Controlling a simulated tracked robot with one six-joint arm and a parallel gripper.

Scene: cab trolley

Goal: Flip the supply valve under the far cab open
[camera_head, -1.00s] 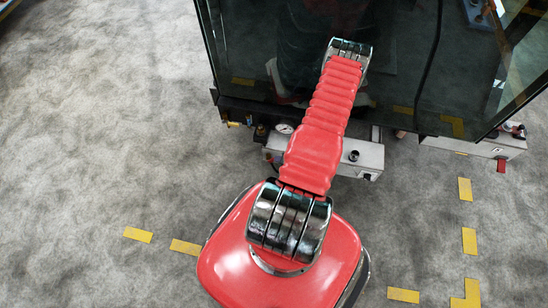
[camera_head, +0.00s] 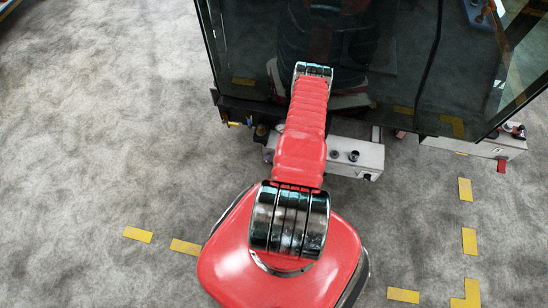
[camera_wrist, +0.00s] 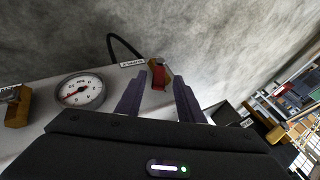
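In the wrist view a brass valve with a red lever (camera_wrist: 158,74) sits at the edge of a pale panel, beside a small white label (camera_wrist: 131,63). My gripper (camera_wrist: 158,92) is open, its two dark fingers apart and pointing toward the valve, which shows between and beyond their tips. Nothing is held. I cannot tell whether the fingers touch the lever. In the head view my red arm reaches to the cab (camera_head: 400,70); my gripper and the valve are hidden there.
A round pressure gauge (camera_wrist: 80,90) is left of the fingers, with another brass fitting (camera_wrist: 17,107) farther left. A black hose (camera_wrist: 124,46) curves near the valve. In the head view a white box (camera_head: 340,168) with black knobs stands under the cab.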

